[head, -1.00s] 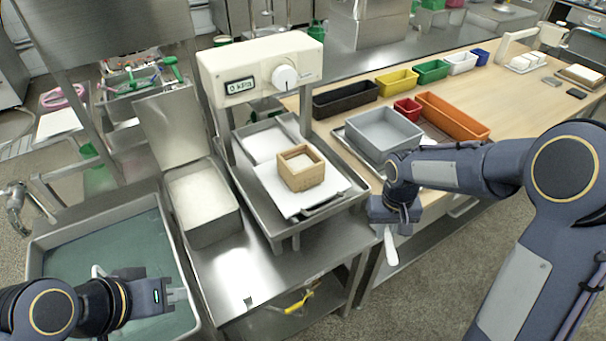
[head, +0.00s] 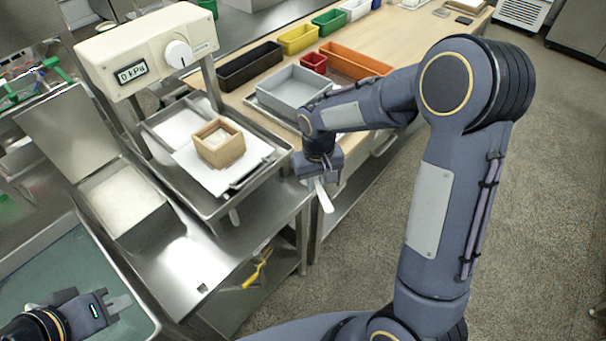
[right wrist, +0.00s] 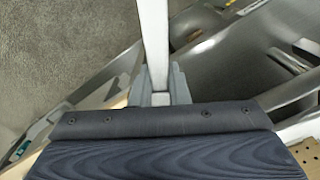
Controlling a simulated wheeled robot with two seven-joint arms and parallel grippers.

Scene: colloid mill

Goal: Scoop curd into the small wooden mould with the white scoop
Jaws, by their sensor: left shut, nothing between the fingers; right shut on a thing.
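The small wooden mould (head: 219,143) stands upright on a white board in the press tray, with something pale inside it. A steel bin of white curd (head: 122,200) is to its left. My right gripper (head: 318,181) is shut on the white scoop (head: 325,198), right of the mould and beyond the tray's edge. The scoop's pale shaft (right wrist: 153,45) runs up from the fingers in the right wrist view; its far end is cut off there. My left gripper (head: 120,304) is shut and empty over the sink at lower left.
The press head with a pressure display (head: 145,50) stands above the tray's back. A grey bin (head: 296,92) and several coloured trays are on the wooden table. A yellow-handled tool (head: 257,270) is on the lower shelf.

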